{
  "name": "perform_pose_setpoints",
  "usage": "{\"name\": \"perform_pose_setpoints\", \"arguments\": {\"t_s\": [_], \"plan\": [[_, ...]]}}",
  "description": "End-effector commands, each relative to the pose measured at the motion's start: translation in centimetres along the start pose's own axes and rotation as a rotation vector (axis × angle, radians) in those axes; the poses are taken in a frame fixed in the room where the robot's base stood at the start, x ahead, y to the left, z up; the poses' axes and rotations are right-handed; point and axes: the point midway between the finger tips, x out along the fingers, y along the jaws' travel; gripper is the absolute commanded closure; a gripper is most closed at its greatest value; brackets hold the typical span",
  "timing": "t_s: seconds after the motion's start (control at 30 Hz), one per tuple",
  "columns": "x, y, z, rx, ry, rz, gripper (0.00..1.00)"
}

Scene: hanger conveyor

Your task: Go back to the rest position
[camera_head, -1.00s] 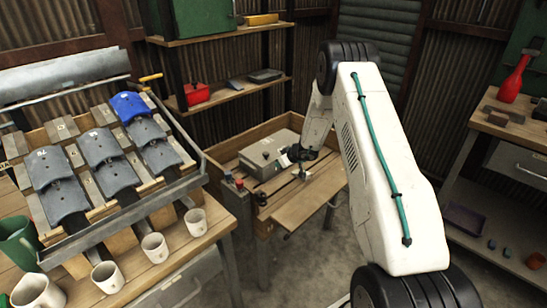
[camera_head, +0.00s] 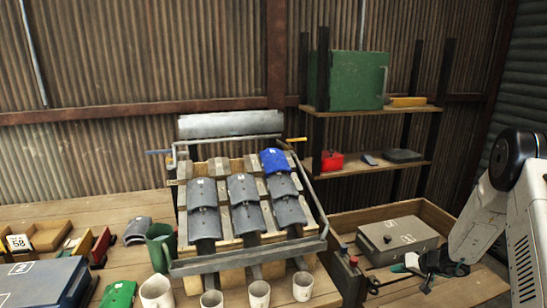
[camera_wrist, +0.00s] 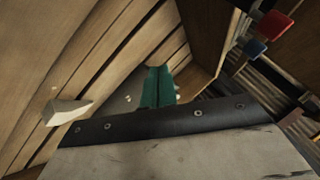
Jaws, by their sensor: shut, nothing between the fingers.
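My gripper (camera_head: 400,268) is at the lower right of the head view, low over the open wooden bench box (camera_head: 440,213). Its teal fingers are just in front of the grey lidded case (camera_head: 398,240). In the wrist view the teal fingers (camera_wrist: 158,86) are together with nothing between them. A small white wedge-shaped piece (camera_wrist: 68,112) lies to their left on the wooden boards. My arm comes in from the right edge of the head view.
A sloped rack (camera_head: 300,246) of grey tiles and one blue tile (camera_head: 275,161) stands left of the box. Several white mugs (camera_head: 259,294) stand before it. Shelves behind hold a green case (camera_head: 345,80) and a red can (camera_head: 332,161). Red and blue knobs (camera_wrist: 272,26) show in the wrist view.

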Motion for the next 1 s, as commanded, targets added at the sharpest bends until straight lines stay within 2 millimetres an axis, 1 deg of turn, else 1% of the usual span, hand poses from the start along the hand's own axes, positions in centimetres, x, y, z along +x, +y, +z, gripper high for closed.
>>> {"name": "perform_pose_setpoints", "arguments": {"t_s": [0.03, 0.07, 0.1, 0.17, 0.2, 0.27, 0.3, 0.37, 0.4, 0.47, 0.5, 0.57, 0.6, 0.67, 0.7, 0.8, 1.0], "plan": [[-1.4, -2.7, 0.1, 0.035, -0.039, -0.039, 1.00], [-2.3, -4.3, 0.3, 0.061, -0.068, -0.062, 1.00], [-3.6, -6.6, 0.7, 0.093, -0.113, -0.089, 1.00], [-5.7, -9.8, 1.4, 0.134, -0.182, -0.116, 1.00], [-7.1, -11.9, 1.9, 0.155, -0.230, -0.127, 1.00], [-9.3, -14.9, 2.9, 0.183, -0.303, -0.132, 1.00], [-10.9, -16.8, 3.5, 0.198, -0.350, -0.128, 1.00], [-13.2, -19.3, 4.8, 0.215, -0.419, -0.112, 1.00], [-14.8, -20.8, 5.6, 0.224, -0.461, -0.094, 1.00], [-17.2, -22.9, 6.9, 0.232, -0.520, -0.062, 1.00], [-18.7, -24.1, 7.8, 0.236, -0.555, -0.036, 1.00], [-21.1, -25.8, 9.2, 0.237, -0.603, 0.010, 1.00], [-22.6, -26.8, 10.2, 0.235, -0.630, 0.043, 1.00], [-24.8, -28.0, 11.6, 0.230, -0.664, 0.098, 1.00], [-26.3, -28.8, 12.5, 0.225, -0.682, 0.136, 1.00], [-29.8, -30.2, 14.8, 0.203, -0.710, 0.235, 1.00], [-36.1, -31.8, 19.1, 0.124, -0.699, 0.422, 1.00]]}}
